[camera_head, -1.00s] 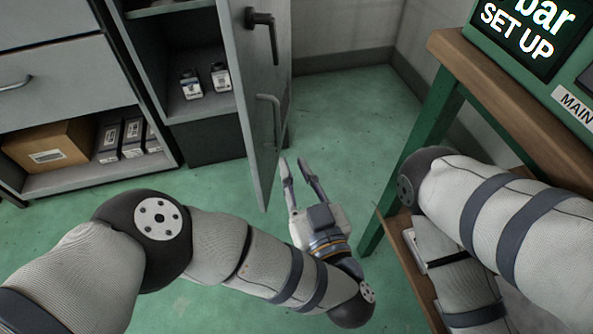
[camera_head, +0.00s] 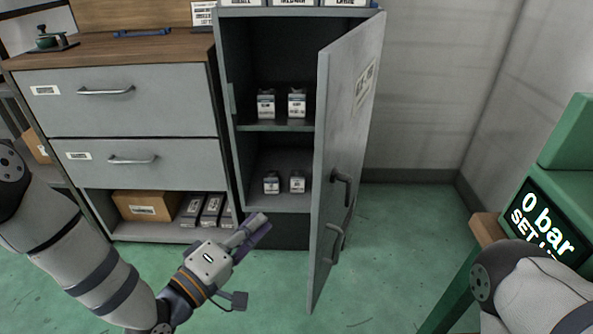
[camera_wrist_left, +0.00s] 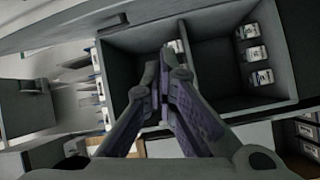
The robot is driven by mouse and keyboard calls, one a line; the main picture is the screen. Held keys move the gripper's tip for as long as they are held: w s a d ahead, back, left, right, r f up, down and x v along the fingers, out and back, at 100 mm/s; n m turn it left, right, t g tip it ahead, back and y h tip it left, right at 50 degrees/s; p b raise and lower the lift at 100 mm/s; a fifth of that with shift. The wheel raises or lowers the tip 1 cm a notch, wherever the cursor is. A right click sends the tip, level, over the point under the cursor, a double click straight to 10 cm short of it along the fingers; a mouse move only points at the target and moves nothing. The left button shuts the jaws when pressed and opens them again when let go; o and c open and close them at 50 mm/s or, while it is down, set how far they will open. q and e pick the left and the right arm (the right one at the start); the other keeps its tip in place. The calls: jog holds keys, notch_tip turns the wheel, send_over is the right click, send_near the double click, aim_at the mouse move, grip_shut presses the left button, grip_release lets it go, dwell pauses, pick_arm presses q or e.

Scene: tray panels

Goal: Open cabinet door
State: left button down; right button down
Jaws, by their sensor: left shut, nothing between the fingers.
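The grey cabinet door (camera_head: 345,130) stands swung open, its edge toward me, on the right side of the cabinet. A dark lever handle (camera_head: 342,188) and a grey bar handle (camera_head: 333,243) are on its right face. The cabinet interior (camera_head: 275,60) is exposed, with small white boxes on two shelves. My left gripper (camera_head: 262,228) is shut and empty, in front of the cabinet opening, left of the door and apart from the handles. In the left wrist view its fingertips (camera_wrist_left: 160,68) meet before the shelf compartments (camera_wrist_left: 215,60). My right gripper is out of view.
A grey drawer unit (camera_head: 130,100) with a wooden top stands left of the cabinet; a cardboard box (camera_head: 148,206) lies in its lower bay. Green floor (camera_head: 400,235) is clear between door and bench.

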pick_arm(q)
notch_tip(320, 180, up, 4)
jog(key=s+a+n, duration=0.1)
jog(key=a+n, duration=0.1)
jog(key=a, duration=0.1)
jog(key=w+d, duration=0.6)
jog(key=d, duration=0.4)
jog(key=shift+f+g+h+p, duration=0.4)
jog(key=shift+d, duration=0.1)
